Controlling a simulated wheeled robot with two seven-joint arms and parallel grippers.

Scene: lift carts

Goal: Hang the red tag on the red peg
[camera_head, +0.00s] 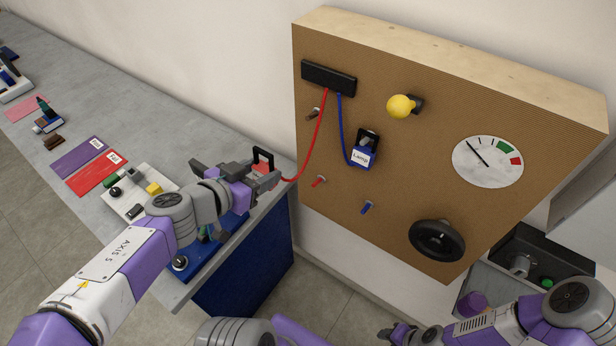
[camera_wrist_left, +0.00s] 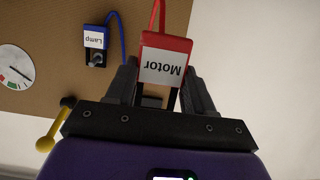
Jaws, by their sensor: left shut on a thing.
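The red tag (camera_head: 266,166), with a black loop on top and a red cord, is in my left gripper (camera_head: 262,175). In the left wrist view the tag (camera_wrist_left: 166,58) reads "Motor" and sits between the two fingers (camera_wrist_left: 162,92). The red peg (camera_head: 319,181) sticks out low on the left side of the brown board (camera_head: 400,190). The gripper and tag are to the left of this peg, apart from it. My right gripper (camera_head: 398,334) is at the bottom edge, and its jaws are unclear.
A blue peg (camera_head: 367,207), a grey-brown peg (camera_head: 313,114), a yellow knob (camera_head: 400,106), a gauge (camera_head: 488,161) and a black handwheel (camera_head: 437,240) also project or sit there. A grey counter (camera_head: 90,130) stands left.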

